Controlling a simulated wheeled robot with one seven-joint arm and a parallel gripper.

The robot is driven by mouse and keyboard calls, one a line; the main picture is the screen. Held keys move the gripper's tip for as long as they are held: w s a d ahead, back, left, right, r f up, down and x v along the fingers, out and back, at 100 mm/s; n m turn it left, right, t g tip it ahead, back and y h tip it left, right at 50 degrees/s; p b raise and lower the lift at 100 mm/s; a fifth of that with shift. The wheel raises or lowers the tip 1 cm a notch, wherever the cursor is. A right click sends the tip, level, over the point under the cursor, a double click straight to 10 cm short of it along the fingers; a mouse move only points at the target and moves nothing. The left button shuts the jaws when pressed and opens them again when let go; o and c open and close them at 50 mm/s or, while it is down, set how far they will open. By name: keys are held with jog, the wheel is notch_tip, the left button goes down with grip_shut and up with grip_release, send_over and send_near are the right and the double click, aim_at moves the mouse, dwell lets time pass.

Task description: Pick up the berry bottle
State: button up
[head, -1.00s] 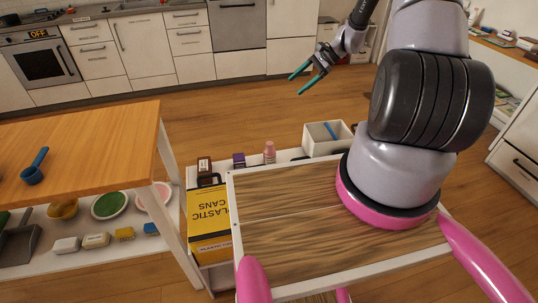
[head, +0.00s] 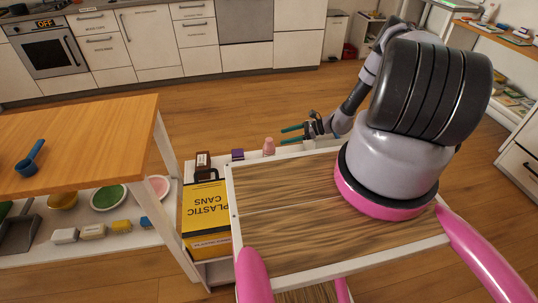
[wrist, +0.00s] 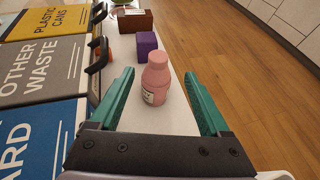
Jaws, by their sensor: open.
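The berry bottle is the pink bottle (head: 269,147) standing upright on a white shelf top; in the wrist view the pink bottle (wrist: 156,79) has a pale label and a pink cap. My gripper (head: 287,135) is open, with its green fingers pointing left toward the bottle. In the wrist view my gripper's fingers (wrist: 160,90) lie on either side of the bottle, with a gap to each finger. The bottle's base is hidden in the head view by the wooden top's edge.
A purple box (wrist: 147,45) and a brown box (wrist: 134,20) stand beyond the bottle on the same shelf. Bins labelled plastic cans (head: 207,215), other waste (wrist: 42,71) and one blue (wrist: 38,134) line the left side. Open floor lies to the right in the wrist view.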

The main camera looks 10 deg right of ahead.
send_over(269, 154)
jog(key=w+d, duration=0.2)
jog(key=w, duration=0.1)
jog(key=f, duration=0.3)
jog(key=shift+s+f, duration=0.2)
jog(key=shift+s, duration=0.05)
grip_shut()
